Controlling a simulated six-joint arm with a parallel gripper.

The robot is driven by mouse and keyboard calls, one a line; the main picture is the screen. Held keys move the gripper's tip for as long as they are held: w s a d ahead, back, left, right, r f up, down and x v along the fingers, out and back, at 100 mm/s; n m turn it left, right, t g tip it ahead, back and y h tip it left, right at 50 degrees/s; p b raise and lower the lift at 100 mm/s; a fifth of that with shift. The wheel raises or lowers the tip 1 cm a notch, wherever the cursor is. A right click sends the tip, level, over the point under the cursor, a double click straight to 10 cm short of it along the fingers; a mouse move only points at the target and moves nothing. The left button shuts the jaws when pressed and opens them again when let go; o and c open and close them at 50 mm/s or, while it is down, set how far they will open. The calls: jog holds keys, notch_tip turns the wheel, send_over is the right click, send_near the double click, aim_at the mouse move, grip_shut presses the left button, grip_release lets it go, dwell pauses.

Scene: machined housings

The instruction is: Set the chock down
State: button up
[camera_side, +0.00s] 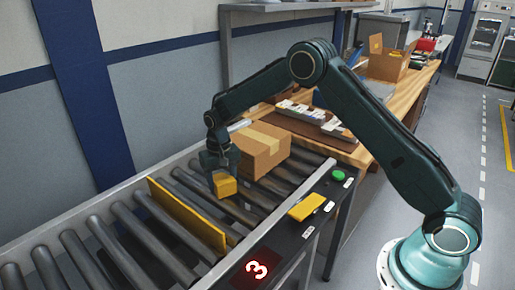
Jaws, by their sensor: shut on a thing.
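The chock (225,186), a small yellow block, is at my gripper's fingertips over the roller conveyor (145,227). My gripper (221,172) points down and is shut on the chock. The chock is close to the rollers; I cannot tell whether it touches them. It sits in front of a taped cardboard box (270,151) on the conveyor, between that box and a yellow upright plate (187,216).
A flat yellow block (307,206) lies on the conveyor's dark side rail, near a green button (338,175) and a red display (257,268) reading 3. A wooden bench (355,150) with a brown tray stands behind. The rollers left of the plate are clear.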

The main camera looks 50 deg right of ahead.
aim_at(222, 178)
jog(key=shift+f, duration=0.15)
jog(key=o, duration=1.2)
jog(key=shift+r, duration=6.95)
